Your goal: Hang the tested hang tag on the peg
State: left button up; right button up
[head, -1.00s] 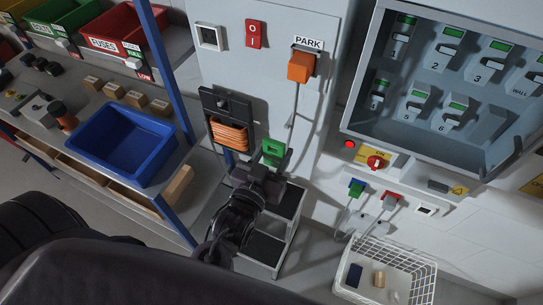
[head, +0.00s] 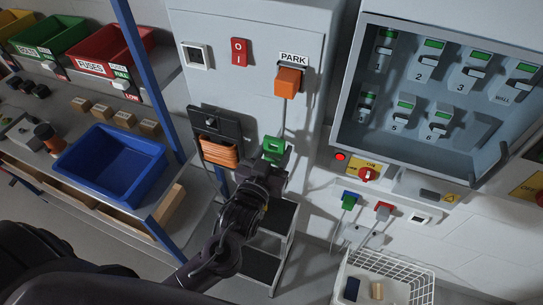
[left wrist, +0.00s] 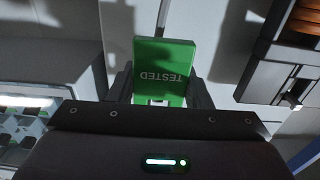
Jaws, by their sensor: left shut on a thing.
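The green hang tag (head: 273,148) is in my left gripper (head: 270,168), in front of the grey cabinet face. The left wrist view shows the tag (left wrist: 163,70) between the two fingers, with "TESTED" upside down in that picture. My left gripper is shut on its lower part. A short stub with a pale tip, possibly the peg (head: 211,122), sticks out of the black panel to the left of the tag. The tag is apart from it. My right gripper is not in view.
An orange cable coil (head: 219,153) hangs at the black panel. An orange plug (head: 288,82) sits under the PARK label. A grey step stand (head: 285,225) is below the gripper. A blue bin (head: 110,162) is on the left bench, and a white wire basket (head: 410,276) at lower right.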

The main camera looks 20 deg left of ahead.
pick_arm(q)
jog(key=shift+w, duration=1.3)
jog(key=shift+w+f+b, duration=0.3)
jog(key=shift+d, duration=0.1)
jog(key=o, duration=1)
jog(key=shift+o, duration=0.2)
